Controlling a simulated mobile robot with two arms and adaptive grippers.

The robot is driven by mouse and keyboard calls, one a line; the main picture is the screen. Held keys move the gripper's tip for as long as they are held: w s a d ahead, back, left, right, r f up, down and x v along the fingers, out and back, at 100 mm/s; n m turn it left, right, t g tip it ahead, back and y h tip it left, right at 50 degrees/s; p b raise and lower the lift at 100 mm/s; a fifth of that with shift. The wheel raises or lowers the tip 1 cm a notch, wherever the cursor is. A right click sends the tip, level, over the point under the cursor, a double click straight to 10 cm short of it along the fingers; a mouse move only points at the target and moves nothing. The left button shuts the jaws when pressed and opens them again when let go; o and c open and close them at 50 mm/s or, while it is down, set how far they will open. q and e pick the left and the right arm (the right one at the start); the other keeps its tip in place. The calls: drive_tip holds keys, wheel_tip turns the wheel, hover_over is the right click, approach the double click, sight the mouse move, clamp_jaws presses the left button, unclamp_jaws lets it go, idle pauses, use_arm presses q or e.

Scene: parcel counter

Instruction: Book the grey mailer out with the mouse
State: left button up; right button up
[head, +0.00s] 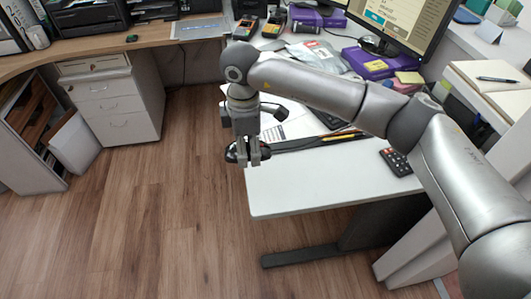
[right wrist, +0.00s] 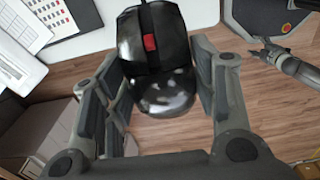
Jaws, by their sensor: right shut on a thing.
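My right gripper (head: 254,160) is shut on the black mouse (head: 232,153), at the left edge of the white desk (head: 320,190). In the right wrist view the mouse (right wrist: 152,38), with its red wheel, sits between the fingers (right wrist: 160,90), with floor behind it. Its height over the desk is hard to judge. A grey mailer (head: 314,54) lies farther back on the desk, partly behind my right arm. The monitor (head: 398,20) shows a page of text, too small to read. A small gripper, apparently my left (right wrist: 268,50), shows at the right wrist view's upper right; its jaws are unclear.
Purple boxes (head: 366,64) lie by the monitor, and card terminals (head: 246,27) stand at the back. A calculator (head: 396,161) lies on the right of the desk. A notebook with a pen (head: 497,79) is at the far right. The desk's front and the floor on the left are clear.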

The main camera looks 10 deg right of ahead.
drive_tip(key=shift+a, duration=0.2)
drive_tip(key=shift+d+f, duration=0.15)
drive_tip(key=p, duration=0.4)
hover_over(297, 181)
wheel_tip(297, 181, down, 9)
drive_tip(key=shift+s+f, duration=0.1)
drive_tip(key=shift+f, duration=0.2)
drive_tip(key=shift+f+b, duration=1.05)
drive_tip(key=shift+f, duration=0.15)
drive_tip(key=shift+f, duration=0.15)
